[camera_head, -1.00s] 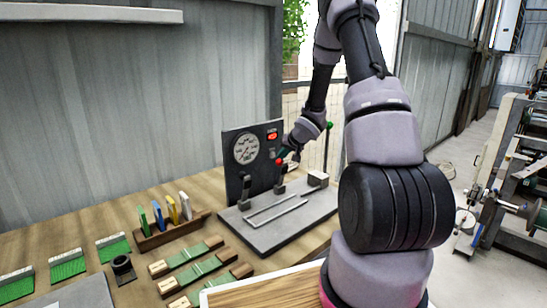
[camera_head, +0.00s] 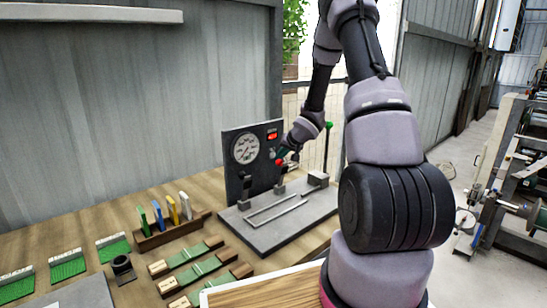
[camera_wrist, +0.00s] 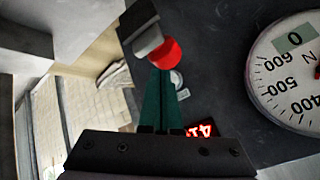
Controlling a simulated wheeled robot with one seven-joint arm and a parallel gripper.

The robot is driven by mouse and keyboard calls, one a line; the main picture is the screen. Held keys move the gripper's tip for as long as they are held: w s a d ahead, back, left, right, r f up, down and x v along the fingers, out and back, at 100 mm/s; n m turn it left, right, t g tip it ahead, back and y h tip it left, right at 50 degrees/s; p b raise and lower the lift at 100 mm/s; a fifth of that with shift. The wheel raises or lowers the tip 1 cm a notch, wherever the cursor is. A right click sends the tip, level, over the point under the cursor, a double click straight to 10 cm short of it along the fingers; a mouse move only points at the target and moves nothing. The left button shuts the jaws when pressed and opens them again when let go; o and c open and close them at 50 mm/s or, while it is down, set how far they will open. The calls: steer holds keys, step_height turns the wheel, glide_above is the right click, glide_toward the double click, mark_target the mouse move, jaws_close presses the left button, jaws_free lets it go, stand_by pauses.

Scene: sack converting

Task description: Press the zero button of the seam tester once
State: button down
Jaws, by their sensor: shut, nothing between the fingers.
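The seam tester is a dark upright panel (camera_head: 233,178) with a round dial, on a grey base plate. In the wrist view its dial (camera_wrist: 295,75) is at the right and a lit red display (camera_wrist: 205,128) is below centre. A small pale round button (camera_wrist: 176,79) with a label beside it sits on the panel; I cannot read the label. A red ball knob (camera_wrist: 166,53) is just beyond my fingertips, and it also shows in the head view (camera_head: 279,162). My gripper (camera_wrist: 160,78) is shut and empty, its green fingers close beside the button; contact cannot be told.
A grey metal bracket (camera_wrist: 140,30) stands by the red knob. A machine stands at the far right.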

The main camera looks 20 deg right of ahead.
steer(key=shift+w+a, duration=0.25)
steer(key=shift+w, duration=0.3)
stand_by(0.7)
steer(key=shift+s, duration=0.1)
steer(key=shift+s+d, duration=0.3)
steer(key=shift+s, duration=0.35)
steer(key=shift+s+d, duration=0.3)
steer(key=shift+s, duration=0.5)
steer(key=shift+s+d, duration=0.35)
steer(key=shift+s, duration=0.4)
steer(key=shift+s+d, duration=0.3)
steer(key=shift+s, duration=0.5)
steer(key=shift+r, duration=0.15)
